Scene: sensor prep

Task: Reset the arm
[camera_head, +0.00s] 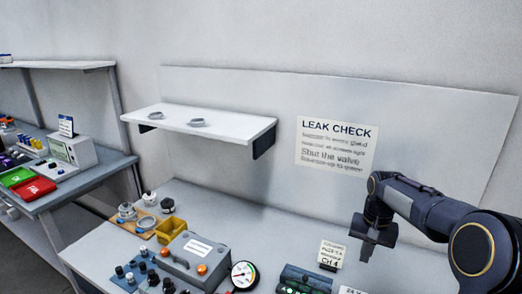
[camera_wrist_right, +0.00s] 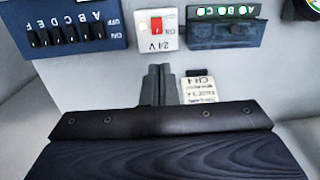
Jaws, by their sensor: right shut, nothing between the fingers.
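My right arm comes in from the right in the head view. Its gripper (camera_head: 366,256) points down above the right part of the grey bench (camera_head: 225,205), apart from the things there. In the right wrist view its two fingers (camera_wrist_right: 160,72) are together with nothing between them. Below them in that picture is a small white card (camera_wrist_right: 199,88) marked CH 4, which stands on the bench in the head view (camera_head: 331,254). My left gripper is not in view.
By the bench front stand a dial gauge (camera_head: 244,274), a grey case (camera_head: 193,258), a yellow bin (camera_head: 170,230), a green-lit box (camera_head: 303,280), a switch panel (camera_wrist_right: 67,27) and a 24 V switch box (camera_wrist_right: 157,29). A shelf (camera_head: 225,124) juts from the wall.

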